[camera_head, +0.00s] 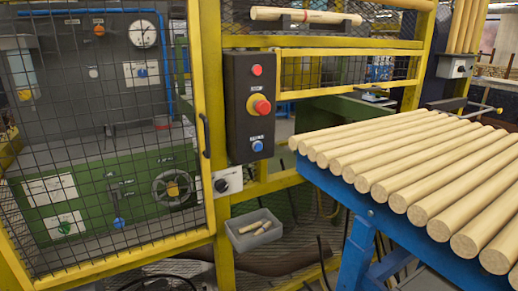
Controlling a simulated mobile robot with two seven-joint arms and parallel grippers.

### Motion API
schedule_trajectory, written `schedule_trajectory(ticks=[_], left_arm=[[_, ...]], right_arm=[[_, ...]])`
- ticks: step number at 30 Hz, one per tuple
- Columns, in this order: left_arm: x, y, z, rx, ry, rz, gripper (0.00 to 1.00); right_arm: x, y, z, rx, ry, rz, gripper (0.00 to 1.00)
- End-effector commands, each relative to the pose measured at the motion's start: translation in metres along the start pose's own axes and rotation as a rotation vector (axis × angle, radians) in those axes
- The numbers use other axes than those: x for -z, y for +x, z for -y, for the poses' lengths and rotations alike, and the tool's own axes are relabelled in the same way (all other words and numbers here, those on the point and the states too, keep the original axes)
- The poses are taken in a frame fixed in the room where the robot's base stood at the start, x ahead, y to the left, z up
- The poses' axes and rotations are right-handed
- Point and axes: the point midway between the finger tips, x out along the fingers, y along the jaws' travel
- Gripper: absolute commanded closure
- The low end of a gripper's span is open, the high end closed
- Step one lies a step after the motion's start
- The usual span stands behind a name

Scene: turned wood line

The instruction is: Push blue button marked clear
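The blue button (257,146) is the lowest one on a dark control box (239,125) in the camera_head view. The box is mounted on the yellow frame just left of centre. A white label sits right above the blue button, but its text is too small to read. Above it are a large red stop button (261,107) on a yellow base and a small red button (256,70) at the top. Neither of my grippers is in view. Nothing touches or covers the buttons.
A blue table (345,189) with several turned wood rods (410,165) fills the right side. A yellow mesh fence (214,110) stands left of the box. A rotary switch (229,181) and a grey bin (236,236) with wood pieces are below it.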

Motion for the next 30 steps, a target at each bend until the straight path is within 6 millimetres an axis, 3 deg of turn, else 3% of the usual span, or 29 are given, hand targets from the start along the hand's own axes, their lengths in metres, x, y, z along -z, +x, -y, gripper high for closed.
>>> schedule_trajectory(ticks=[9,30], left_arm=[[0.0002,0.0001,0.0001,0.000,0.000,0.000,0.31],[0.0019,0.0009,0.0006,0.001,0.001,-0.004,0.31]], right_arm=[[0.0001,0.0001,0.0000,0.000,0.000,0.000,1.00],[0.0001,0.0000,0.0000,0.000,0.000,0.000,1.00]])
